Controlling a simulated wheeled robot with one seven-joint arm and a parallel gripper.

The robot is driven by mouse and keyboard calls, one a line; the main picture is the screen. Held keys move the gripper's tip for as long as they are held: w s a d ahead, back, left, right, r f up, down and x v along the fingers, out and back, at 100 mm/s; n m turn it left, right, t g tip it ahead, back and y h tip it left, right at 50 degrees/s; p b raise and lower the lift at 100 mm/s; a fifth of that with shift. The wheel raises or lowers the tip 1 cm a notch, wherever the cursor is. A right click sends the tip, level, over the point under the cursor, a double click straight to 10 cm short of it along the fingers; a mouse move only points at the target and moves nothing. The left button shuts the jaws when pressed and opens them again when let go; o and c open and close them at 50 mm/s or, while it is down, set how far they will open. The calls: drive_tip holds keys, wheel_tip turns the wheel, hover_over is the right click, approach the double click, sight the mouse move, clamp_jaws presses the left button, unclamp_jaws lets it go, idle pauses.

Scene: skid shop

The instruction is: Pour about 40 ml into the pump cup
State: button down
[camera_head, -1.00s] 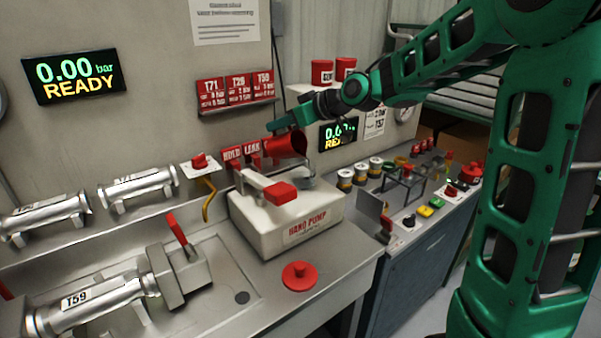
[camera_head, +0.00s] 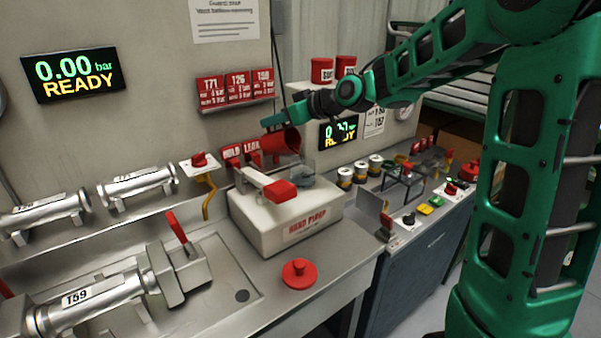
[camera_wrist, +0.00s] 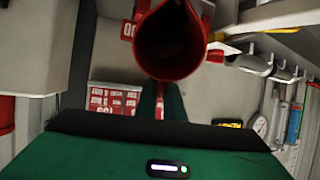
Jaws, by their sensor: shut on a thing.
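My gripper (camera_head: 290,117) is shut on a red jug (camera_head: 280,146) and holds it tilted above the hand pump (camera_head: 285,218), a cream box with a red-handled lever. The pump cup (camera_head: 301,178), a small grey-clear cup, sits on top of the pump just below and right of the jug. In the wrist view the red jug (camera_wrist: 172,40) shows its dark open mouth. I cannot make out any liquid stream or the level in the cup.
A red knob lid (camera_head: 299,273) lies on the bench in front of the pump. Red HOLD and LEAK tags (camera_head: 240,154) stand behind it. Several yellow-and-white cans (camera_head: 360,172) and a wire rack (camera_head: 403,182) are to the right. A display (camera_head: 74,76) reads 0.00 bar READY.

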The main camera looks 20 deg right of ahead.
drive_tip(key=shift+d+r+t+y+p, duration=0.1)
drive_tip(key=shift+r+t+y+p, duration=0.2)
drive_tip(key=shift+p, duration=0.3)
idle(0.7)
drive_tip(key=shift+f, duration=0.1)
drive_tip(key=shift+w+a+f+g, duration=0.15)
drive_tip(key=shift+w+a+g, duration=0.15)
drive_tip(key=shift+a+g, duration=0.1)
drive_tip(key=g+h, duration=0.1)
drive_tip(key=w+a+g+h, duration=0.1)
drive_tip(key=shift+w+a+g+h, duration=0.2)
drive_tip(key=shift+w+g+h, duration=0.1)
drive_tip(key=shift+h, duration=0.1)
drive_tip(key=shift+w+a+f+g+h, duration=0.2)
drive_tip(key=shift+f+g+h, duration=0.15)
drive_tip(key=shift+f+g, duration=0.1)
drive_tip(key=shift+w+a+f+g+h, duration=0.15)
drive_tip(key=shift+w+f+g+h, duration=0.05)
drive_tip(key=shift+f+g+h, duration=0.2)
drive_tip(key=shift+r, duration=0.1)
idle(0.8)
